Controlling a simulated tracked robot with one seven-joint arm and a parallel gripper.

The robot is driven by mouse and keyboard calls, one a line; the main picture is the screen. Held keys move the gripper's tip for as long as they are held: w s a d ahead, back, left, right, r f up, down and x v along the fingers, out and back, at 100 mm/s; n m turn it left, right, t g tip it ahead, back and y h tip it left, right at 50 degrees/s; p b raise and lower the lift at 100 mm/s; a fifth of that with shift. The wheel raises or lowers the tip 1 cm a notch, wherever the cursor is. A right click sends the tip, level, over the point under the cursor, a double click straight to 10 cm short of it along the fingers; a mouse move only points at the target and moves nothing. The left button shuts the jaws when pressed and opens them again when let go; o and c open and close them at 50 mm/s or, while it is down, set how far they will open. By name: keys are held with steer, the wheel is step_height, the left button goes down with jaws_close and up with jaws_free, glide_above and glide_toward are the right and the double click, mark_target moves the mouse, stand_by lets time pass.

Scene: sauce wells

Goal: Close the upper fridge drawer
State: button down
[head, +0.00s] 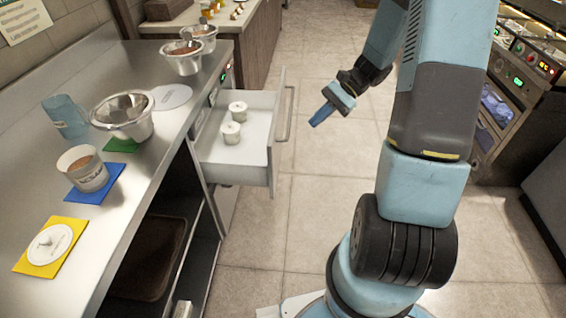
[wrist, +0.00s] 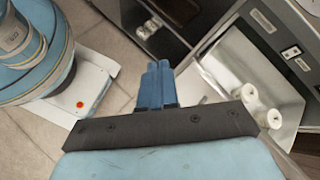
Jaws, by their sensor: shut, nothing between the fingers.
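The upper fridge drawer (head: 240,172) is pulled out from the counter in the head view, with a bar handle (head: 286,108) on its front. Two white lidded containers (head: 231,133) stand inside it. In the wrist view the open drawer (wrist: 232,62) is at the right, with the white containers (wrist: 262,106) in it. My gripper (head: 320,117) is just right of the drawer's front, apart from the handle, with empty air between. Its blue fingers (wrist: 157,82) are together and hold nothing.
The steel counter (head: 130,190) carries a blue jug (head: 64,117), metal bowls (head: 122,128), a cup (head: 82,170) and coloured mats. An open lower shelf (head: 150,257) lies below it. An oven unit (head: 515,95) stands at the right.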

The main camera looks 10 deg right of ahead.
steer(key=w+d+f+m+t+y, duration=0.2)
steer(key=f+m+t+y, duration=0.3)
steer(key=f, duration=0.7)
steer(key=w+d+f+m+t+y, duration=0.1)
steer(key=d+f+m+t+y, duration=0.15)
steer(key=f+m, duration=0.7)
steer(key=w+a+f+n, duration=0.1)
steer(key=w+a, duration=0.1)
steer(key=a, duration=0.4)
steer(key=w+a+f+n, duration=0.1)
steer(key=w+a, duration=0.1)
steer(key=a, duration=0.5)
steer(key=shift+w+a+f+n+t+h, duration=0.15)
steer(key=shift+w+f+n+t+h, duration=0.1)
steer(key=shift+n+t+h, duration=0.1)
